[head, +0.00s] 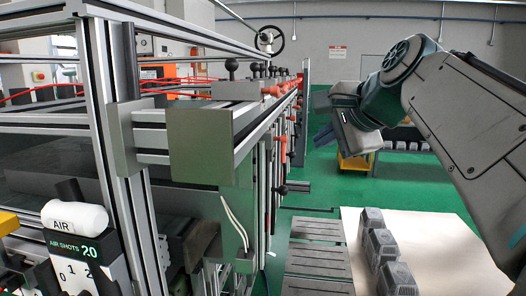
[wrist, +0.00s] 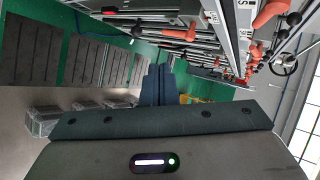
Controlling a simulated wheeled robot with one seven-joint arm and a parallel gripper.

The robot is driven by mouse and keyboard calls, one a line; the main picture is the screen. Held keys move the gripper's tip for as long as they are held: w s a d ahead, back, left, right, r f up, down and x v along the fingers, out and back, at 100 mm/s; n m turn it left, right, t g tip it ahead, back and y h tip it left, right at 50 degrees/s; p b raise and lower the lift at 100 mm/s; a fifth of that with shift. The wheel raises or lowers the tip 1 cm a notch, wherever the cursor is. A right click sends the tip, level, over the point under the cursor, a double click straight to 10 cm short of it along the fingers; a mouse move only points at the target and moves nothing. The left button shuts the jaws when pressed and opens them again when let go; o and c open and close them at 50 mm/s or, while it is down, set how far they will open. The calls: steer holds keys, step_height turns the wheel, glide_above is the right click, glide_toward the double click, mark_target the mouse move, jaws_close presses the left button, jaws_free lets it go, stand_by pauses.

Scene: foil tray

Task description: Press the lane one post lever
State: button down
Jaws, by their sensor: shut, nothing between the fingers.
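Several levers with black ball knobs (head: 231,65) and orange-red handles (head: 281,145) line the machine's side in the head view. No label I can read marks which one is the lane one post lever. In the wrist view, an orange handle (wrist: 268,14) and a black knob (wrist: 294,19) show at upper right. My gripper (head: 328,138) hangs in the air right of the machine, apart from the levers. In the wrist view its fingers (wrist: 157,84) are together with nothing between them.
A metal-framed machine (head: 205,147) fills the left. Several foil trays (head: 379,243) stand in a row on a pale table (head: 440,245) at lower right. Grey slatted panels (head: 317,262) lie beside it. A yellow cart (head: 352,165) stands behind. Green floor (head: 415,185) is open beyond.

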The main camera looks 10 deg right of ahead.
stand_by(0.3)
steer(key=p, duration=0.1)
glide_toward(284, 155)
step_height(284, 155, down, 3)
steer(key=shift+w+a+f+p, duration=0.1)
steer(key=shift+w+a+p, duration=0.1)
steer(key=shift+w, duration=0.65)
steer(key=shift+w+a+f+p, duration=0.1)
steer(key=shift+w+a+p, duration=0.15)
steer(key=shift+w, duration=0.6)
steer(key=shift+w+a+f+p, duration=0.1)
steer(key=shift+w+a+p, duration=0.1)
steer(key=shift+w, duration=0.65)
steer(key=shift+f+b, duration=0.15)
steer(key=shift+b, duration=0.45)
